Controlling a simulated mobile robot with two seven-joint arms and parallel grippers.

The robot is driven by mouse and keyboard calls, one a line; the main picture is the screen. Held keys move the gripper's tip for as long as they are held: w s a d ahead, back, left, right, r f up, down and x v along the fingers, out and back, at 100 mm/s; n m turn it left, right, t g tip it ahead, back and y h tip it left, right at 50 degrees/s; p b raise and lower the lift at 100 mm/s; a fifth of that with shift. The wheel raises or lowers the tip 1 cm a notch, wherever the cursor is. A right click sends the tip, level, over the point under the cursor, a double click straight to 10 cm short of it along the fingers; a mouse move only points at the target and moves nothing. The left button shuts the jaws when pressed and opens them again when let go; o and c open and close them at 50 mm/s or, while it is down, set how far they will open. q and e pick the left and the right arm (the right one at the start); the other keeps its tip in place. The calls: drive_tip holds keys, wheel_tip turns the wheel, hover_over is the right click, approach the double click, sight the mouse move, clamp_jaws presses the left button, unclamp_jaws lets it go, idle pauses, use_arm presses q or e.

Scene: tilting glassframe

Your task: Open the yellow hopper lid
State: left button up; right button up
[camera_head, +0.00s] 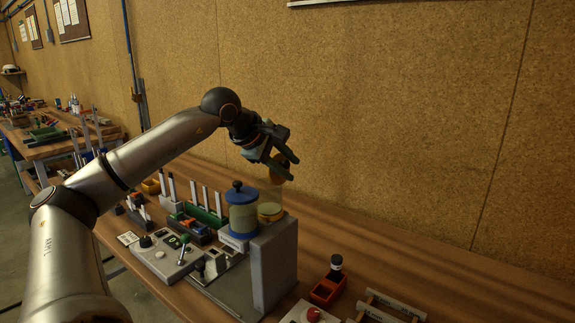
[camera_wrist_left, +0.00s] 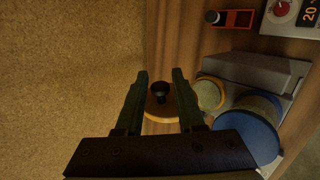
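The yellow hopper lid (camera_head: 281,168) is an orange-yellow disc that looks tilted up above the clear hopper (camera_head: 271,197), which has yellow material at its bottom. In the left wrist view the lid (camera_wrist_left: 158,112) shows a black knob (camera_wrist_left: 160,91) and lies beside the round hopper mouth (camera_wrist_left: 210,94), not over it. My left gripper (camera_head: 293,168) is at the lid. Its fingers (camera_wrist_left: 160,78) are apart on either side of the knob, with small gaps visible; contact is not clear. My right gripper is in neither view.
A blue-lidded jar (camera_head: 242,208) stands close beside the hopper on the grey machine (camera_head: 270,260). A control box (camera_head: 165,258) and a red bin (camera_head: 327,290) are on the wooden bench (camera_head: 400,270). The corkboard wall (camera_head: 400,110) rises behind.

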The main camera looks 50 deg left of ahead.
use_arm(q)
drive_tip(key=shift+o, duration=1.2)
drive_tip(key=shift+s+r, duration=0.25)
drive_tip(key=b+v, duration=0.2)
drive_tip(key=v, duration=0.9)
drive_tip(key=shift+s+r, duration=0.3)
drive_tip(key=shift+d, duration=0.1)
